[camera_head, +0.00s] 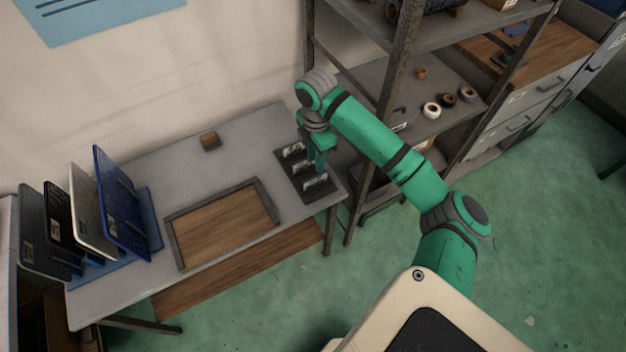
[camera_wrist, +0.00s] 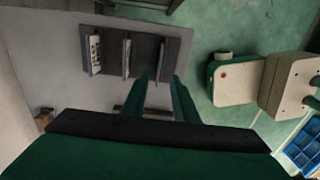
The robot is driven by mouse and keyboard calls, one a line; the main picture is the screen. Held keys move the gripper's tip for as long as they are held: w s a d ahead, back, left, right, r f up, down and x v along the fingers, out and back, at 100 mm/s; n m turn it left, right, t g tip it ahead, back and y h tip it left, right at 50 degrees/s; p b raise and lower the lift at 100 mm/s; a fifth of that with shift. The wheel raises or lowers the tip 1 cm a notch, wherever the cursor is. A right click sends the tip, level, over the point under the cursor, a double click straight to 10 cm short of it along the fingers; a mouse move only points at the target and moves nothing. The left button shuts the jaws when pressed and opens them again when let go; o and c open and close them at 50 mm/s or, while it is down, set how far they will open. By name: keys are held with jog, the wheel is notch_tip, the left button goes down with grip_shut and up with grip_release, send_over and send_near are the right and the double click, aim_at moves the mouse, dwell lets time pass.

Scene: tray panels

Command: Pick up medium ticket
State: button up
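A dark ticket holder (camera_head: 283,166) lies at the right end of the grey table, with small upright tickets in a row: a far one (camera_head: 293,150) and a near one (camera_head: 315,182) show white labels. The middle ticket is partly hidden by my gripper (camera_head: 319,165). In the wrist view the holder (camera_wrist: 112,37) carries three upright pieces: left (camera_wrist: 95,54), middle (camera_wrist: 127,58) and right (camera_wrist: 160,57). My gripper (camera_wrist: 163,78) is open, its fingertips apart near the right piece. I cannot tell which ticket is the medium one, or whether a finger touches any.
A wooden-floored tray with a grey rim (camera_head: 171,238) lies mid-table. A blue panel (camera_head: 122,205), a white panel (camera_head: 88,210) and darker panels stand in a rack at left. A small wooden block (camera_head: 210,139) sits behind. A metal shelf post (camera_head: 388,100) stands close behind my arm.

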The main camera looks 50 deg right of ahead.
aim_at(315, 177)
notch_tip(315, 177, down, 10)
grip_shut()
dwell(0.6)
